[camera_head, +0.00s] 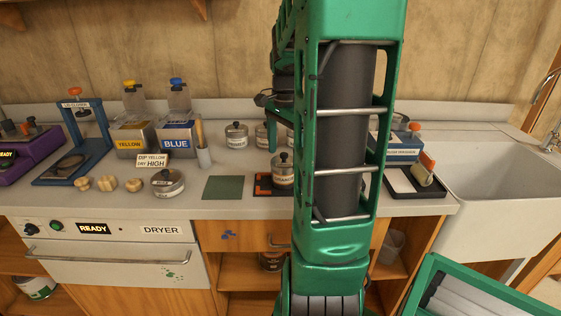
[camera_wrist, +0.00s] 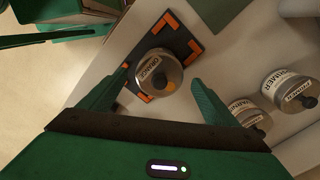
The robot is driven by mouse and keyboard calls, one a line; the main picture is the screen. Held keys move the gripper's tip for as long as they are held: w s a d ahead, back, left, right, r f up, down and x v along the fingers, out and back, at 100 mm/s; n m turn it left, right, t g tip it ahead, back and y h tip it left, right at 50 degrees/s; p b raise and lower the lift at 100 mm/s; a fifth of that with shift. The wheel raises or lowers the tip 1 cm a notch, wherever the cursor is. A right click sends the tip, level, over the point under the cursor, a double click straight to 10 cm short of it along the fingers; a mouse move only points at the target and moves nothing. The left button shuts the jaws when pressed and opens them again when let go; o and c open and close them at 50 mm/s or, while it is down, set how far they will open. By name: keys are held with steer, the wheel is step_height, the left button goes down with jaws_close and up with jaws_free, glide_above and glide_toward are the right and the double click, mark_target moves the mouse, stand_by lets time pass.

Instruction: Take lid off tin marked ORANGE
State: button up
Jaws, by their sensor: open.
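The tin marked ORANGE (camera_head: 283,176) stands upright on a dark pad with orange corners (camera_head: 264,189), partly behind my green arm in the head view. Its lid (camera_head: 283,160) with a dark knob is on it. In the wrist view the tin (camera_wrist: 155,70) sits on the pad (camera_wrist: 186,38), with its lid and knob (camera_wrist: 160,82) facing me. My gripper (camera_wrist: 160,90) is open and empty, its green fingers on either side of the tin in the picture. I cannot tell how far above the tin they are. In the head view the gripper is mostly hidden by the arm.
A round tin (camera_head: 167,182), wooden knobs (camera_head: 108,184) and a green mat (camera_head: 222,187) lie to the left. A tray with a brush (camera_head: 412,184) and a sink (camera_head: 490,180) are to the right.

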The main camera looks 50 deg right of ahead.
steer(key=c, duration=1.1)
steer(key=shift+r, duration=0.2)
